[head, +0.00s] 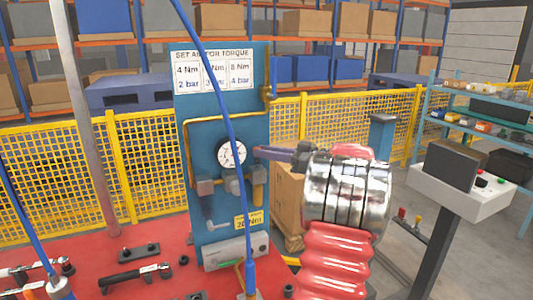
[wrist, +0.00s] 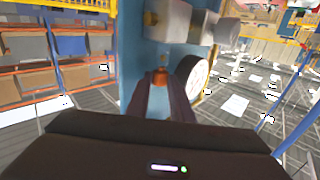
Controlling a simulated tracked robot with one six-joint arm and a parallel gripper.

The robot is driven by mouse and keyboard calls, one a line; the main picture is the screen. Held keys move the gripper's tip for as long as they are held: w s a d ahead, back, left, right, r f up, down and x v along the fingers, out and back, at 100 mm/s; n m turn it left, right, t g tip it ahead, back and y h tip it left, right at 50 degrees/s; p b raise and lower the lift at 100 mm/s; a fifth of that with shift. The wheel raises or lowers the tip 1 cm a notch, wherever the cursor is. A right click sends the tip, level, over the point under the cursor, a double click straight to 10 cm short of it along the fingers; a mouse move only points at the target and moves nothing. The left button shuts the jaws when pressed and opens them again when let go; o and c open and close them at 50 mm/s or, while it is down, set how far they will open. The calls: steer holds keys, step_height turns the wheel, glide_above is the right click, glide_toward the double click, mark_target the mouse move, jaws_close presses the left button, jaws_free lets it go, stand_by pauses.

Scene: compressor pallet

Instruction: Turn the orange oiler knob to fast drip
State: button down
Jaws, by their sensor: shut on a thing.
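The orange oiler knob (wrist: 160,76) shows in the wrist view between the tips of my gripper (wrist: 161,84), which is shut on it. In the head view my gripper (head: 262,151) reaches in from the right to the blue panel (head: 196,128), and its tips cover the knob there. The knob's setting and any drip marks cannot be read. A round white gauge (head: 231,152) is just left of my fingertips; it also shows in the wrist view (wrist: 196,78), to the right of the fingers.
Grey fittings (head: 206,187) and a brass-coloured bowl (head: 258,175) sit below the gauge. A blue hose (head: 226,105) hangs in front of the panel. Tools lie on the red surface (head: 178,276). A control box on a post (head: 460,185) stands at the right.

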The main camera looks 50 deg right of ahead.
stand_by(0.3)
steer(key=c, duration=1.8)
jaws_free()
steer(key=shift+c, duration=0.2)
steer(key=shift+s, duration=0.1)
